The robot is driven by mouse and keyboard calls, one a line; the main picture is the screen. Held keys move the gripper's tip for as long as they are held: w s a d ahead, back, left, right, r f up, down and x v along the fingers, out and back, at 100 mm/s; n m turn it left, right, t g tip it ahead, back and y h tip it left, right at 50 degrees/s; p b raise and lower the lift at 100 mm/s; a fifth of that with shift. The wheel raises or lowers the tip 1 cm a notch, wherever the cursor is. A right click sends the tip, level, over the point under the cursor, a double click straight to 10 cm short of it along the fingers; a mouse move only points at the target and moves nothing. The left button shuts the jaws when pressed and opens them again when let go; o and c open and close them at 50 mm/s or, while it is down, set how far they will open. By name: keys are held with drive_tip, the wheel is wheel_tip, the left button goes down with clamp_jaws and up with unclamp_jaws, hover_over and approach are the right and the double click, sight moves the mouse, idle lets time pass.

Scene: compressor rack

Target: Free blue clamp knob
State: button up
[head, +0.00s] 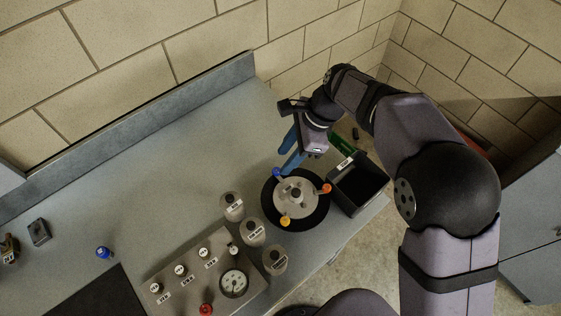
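The blue clamp knob (277,172) sits at the upper left rim of a round grey lid (296,197) on a black ring-shaped base (268,208). An orange knob (326,188) and a yellow knob (285,221) sit at other points around the same lid. My gripper (282,159) comes down from the upper right with two blue fingers spread apart and nothing seen between them. The lower finger's tip is close beside the blue clamp knob; I cannot tell whether they touch.
A black open bin (357,187) stands right of the lid, with a green object (342,143) behind it. Several labelled grey cylinders (253,232) and a gauge panel (205,268) stand at lower left. Another blue-topped item (103,252) is far left. The bench's left middle is clear.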

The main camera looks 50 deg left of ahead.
sight(277, 170)
drive_tip(key=shift+p+x, duration=0.6)
drive_tip(key=shift+x, duration=1.6)
drive_tip(key=shift+c, duration=0.6)
clamp_jaws()
